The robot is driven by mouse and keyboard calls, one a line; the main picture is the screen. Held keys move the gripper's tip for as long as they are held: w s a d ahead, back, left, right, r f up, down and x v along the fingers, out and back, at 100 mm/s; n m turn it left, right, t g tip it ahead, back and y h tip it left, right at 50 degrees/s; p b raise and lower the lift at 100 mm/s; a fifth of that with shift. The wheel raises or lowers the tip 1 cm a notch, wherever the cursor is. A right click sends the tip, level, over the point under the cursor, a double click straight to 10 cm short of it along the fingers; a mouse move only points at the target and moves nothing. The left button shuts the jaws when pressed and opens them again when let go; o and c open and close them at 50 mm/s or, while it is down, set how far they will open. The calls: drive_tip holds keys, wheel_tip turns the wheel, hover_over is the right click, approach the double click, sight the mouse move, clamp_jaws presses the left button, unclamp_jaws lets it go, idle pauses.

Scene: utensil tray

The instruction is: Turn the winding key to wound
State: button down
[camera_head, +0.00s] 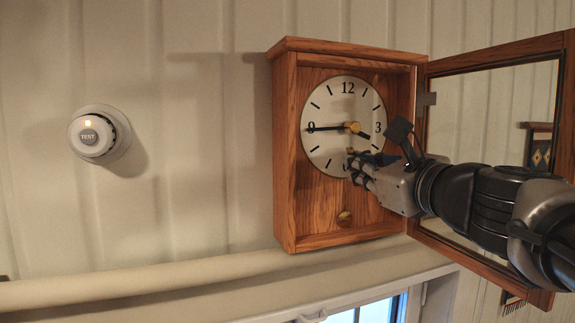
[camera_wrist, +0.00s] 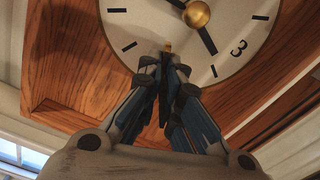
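The wooden wall clock (camera_head: 285,150) has its glazed door swung open to the right. Its white dial (camera_head: 325,105) has black hands and a brass centre hub (camera_head: 353,127); the hub also shows in the wrist view (camera_wrist: 197,13). My gripper (camera_head: 354,168) reaches in from the right to the lower part of the dial. In the wrist view its fingers (camera_wrist: 165,68) come together around a small brass piece, apparently the winding key (camera_wrist: 168,46), at the dial below the hub. Most of the key is hidden by the fingers, so its angle cannot be told.
The open door (camera_head: 490,55) stands beside and behind my arm. A round white device marked TEST (camera_head: 88,137) is on the wall at left. Clear wall lies between it and the clock.

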idle(0.3)
drive_tip(key=c, duration=1.8)
unclamp_jaws()
